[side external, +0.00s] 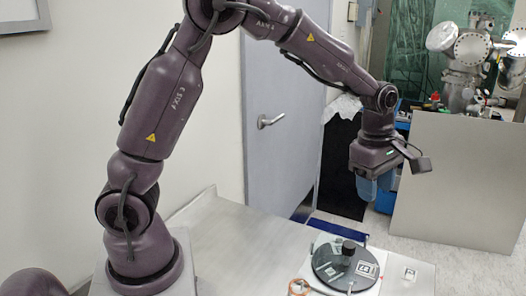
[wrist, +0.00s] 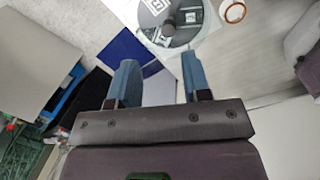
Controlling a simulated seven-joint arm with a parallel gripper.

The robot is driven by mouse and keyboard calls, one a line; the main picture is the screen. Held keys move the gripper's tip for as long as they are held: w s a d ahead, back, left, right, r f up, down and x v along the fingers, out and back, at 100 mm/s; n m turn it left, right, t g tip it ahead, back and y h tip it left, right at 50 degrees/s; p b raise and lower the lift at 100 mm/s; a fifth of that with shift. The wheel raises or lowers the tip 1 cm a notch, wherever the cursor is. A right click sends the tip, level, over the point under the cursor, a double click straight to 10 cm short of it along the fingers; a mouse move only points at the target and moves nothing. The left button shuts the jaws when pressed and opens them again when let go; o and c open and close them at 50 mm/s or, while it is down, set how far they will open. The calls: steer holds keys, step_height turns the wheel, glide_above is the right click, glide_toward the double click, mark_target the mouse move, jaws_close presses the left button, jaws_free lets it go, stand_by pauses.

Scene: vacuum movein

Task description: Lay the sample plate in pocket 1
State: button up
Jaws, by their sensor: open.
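A round dark grey disc (side external: 328,262) with a black knob lies on a white sheet on the metal table. It also shows at the top of the wrist view (wrist: 183,40). White square markings sit on the disc; I cannot tell which marks pocket 1. A small pale square piece (side external: 409,273) with a dark spot lies on the table right of the disc; it may be the sample plate, but it is too small to be sure. My gripper (side external: 372,197) hangs above and beyond the disc, clear of the table. In the wrist view its blue fingers (wrist: 161,62) are apart with nothing between them.
A copper-coloured ring (side external: 300,286) lies at the disc's front left and shows in the wrist view (wrist: 232,11). A blue flat panel (side external: 338,229) lies behind the disc. A grey cabinet (side external: 458,180) with metal vacuum equipment stands back right. The table's left part is bare.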

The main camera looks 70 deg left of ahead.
steer(key=s+r+m+t, duration=0.2)
steer(key=s+r+m, duration=0.3)
steer(key=s+m, duration=0.5)
steer(key=s+r+m+t, duration=0.2)
steer(key=s+r+m, duration=0.3)
steer(key=s+m, duration=0.6)
steer(key=shift+s+a+y, duration=0.2)
steer(key=shift+s+y, duration=0.1)
steer(key=shift+s, duration=0.95)
steer(key=shift+r, duration=0.1)
